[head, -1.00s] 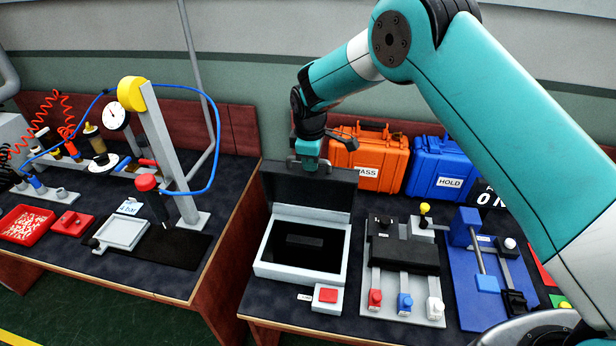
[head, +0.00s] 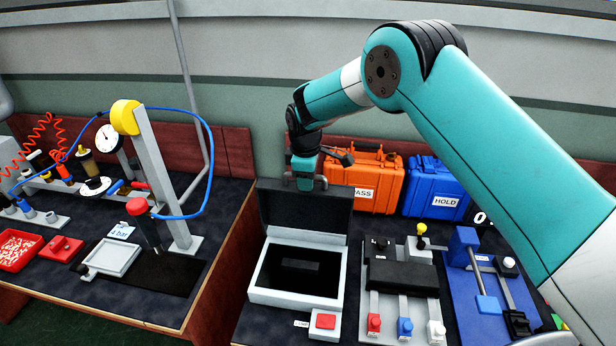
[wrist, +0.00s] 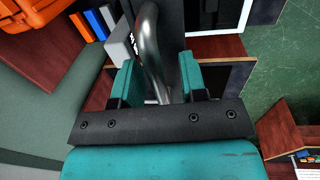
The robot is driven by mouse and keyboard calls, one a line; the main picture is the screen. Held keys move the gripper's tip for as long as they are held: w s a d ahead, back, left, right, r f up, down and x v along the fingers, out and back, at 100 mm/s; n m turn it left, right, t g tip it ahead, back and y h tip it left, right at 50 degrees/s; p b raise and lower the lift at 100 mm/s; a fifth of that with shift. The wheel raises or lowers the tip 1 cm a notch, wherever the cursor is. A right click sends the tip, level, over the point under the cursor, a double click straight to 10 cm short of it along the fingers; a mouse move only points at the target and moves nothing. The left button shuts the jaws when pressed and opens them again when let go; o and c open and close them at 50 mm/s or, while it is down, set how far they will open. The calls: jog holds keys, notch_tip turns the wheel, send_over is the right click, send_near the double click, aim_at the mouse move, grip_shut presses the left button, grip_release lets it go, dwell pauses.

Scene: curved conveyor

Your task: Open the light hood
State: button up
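The light hood is a pale grey box (head: 255,297) with a dark recessed interior, on the dark bench top. Its black lid (head: 335,212) stands raised at the back edge, roughly upright. In the wrist view, a curved metal handle (wrist: 151,45) passes between the two teal fingers of my gripper (wrist: 159,65). The fingers are apart, with gaps visible beside the handle.
A red button box (head: 325,322) sits at the hood's front right. Orange (head: 387,168) and blue (head: 425,192) cases stand behind, right of the lid. A fixture with coloured knobs (head: 404,326) is close on the right. The gauge bench is on the left, across a gap.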

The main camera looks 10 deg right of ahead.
jog(key=shift+r, duration=0.1)
notch_tip(320, 180, up, 17)
jog(key=s+b, duration=0.2)
jog(key=b, duration=0.2)
jog(key=shift+a+b, duration=0.35)
jog(key=shift+b, duration=0.05)
jog(key=shift+s+r, duration=0.1)
jog(key=s+d+f+m+y+b, duration=0.1)
jog(key=s+m, duration=0.1)
jog(key=s, duration=1)
jog(key=s+d+f+m+g+y+b, duration=0.1)
jog(key=s+d+m+y, duration=0.1)
jog(key=s, duration=1.1)
jog(key=s+d+f+m+y+b, duration=0.1)
jog(key=s+m, duration=0.2)
jog(key=s, duration=0.9)
jog(key=shift+s+d+f+y, duration=0.15)
jog(key=shift+s+f+y, duration=0.15)
jog(key=shift+f, duration=0.1)
